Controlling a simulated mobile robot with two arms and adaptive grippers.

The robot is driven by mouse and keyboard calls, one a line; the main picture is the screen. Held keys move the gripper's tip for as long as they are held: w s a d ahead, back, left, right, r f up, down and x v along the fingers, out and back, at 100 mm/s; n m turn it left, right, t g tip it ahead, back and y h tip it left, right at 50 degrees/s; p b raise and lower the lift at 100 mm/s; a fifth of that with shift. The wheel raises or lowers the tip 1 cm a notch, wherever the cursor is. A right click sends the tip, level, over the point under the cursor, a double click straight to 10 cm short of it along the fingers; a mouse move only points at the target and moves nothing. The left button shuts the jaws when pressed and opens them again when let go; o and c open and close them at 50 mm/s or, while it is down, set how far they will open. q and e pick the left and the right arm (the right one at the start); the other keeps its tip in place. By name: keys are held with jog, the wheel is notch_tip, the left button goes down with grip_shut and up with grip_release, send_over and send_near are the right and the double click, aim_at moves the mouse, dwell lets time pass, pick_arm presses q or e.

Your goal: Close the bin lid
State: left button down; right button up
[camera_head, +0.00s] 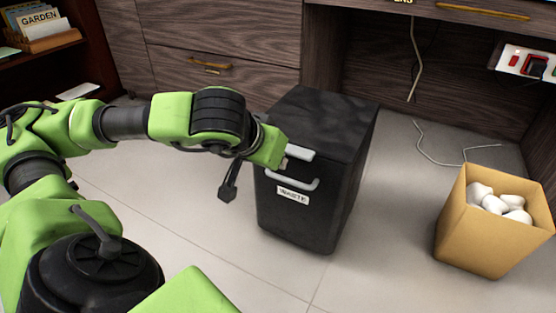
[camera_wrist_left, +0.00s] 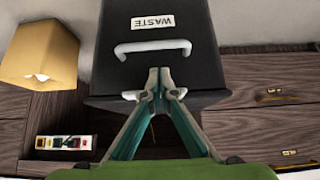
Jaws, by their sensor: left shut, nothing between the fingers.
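The black waste bin (camera_head: 310,215) stands upright on the floor with a white "WASTE" label and a white front handle (camera_head: 293,183). Its dark lid (camera_head: 325,122) lies flat over the top, and I see no clear gap under it. A second white handle (camera_head: 299,152) is at the lid's front edge. My left gripper (camera_head: 285,162) is shut and empty, its tips at this lid handle; I cannot tell if they touch. The left wrist view shows the shut fingertips (camera_wrist_left: 159,92) in front of the lid handle, with the bin (camera_wrist_left: 195,20) beyond. My right gripper is not in view.
A tan box (camera_head: 480,240) with several white rounded objects stands to the right. Wooden drawers (camera_head: 215,70) are behind the bin on the left. A white cable (camera_head: 432,157) lies on the floor. Tiled floor is clear in front of the bin.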

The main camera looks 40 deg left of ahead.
pick_arm(q)
notch_tip(320, 180, up, 10)
dwell(0.7)
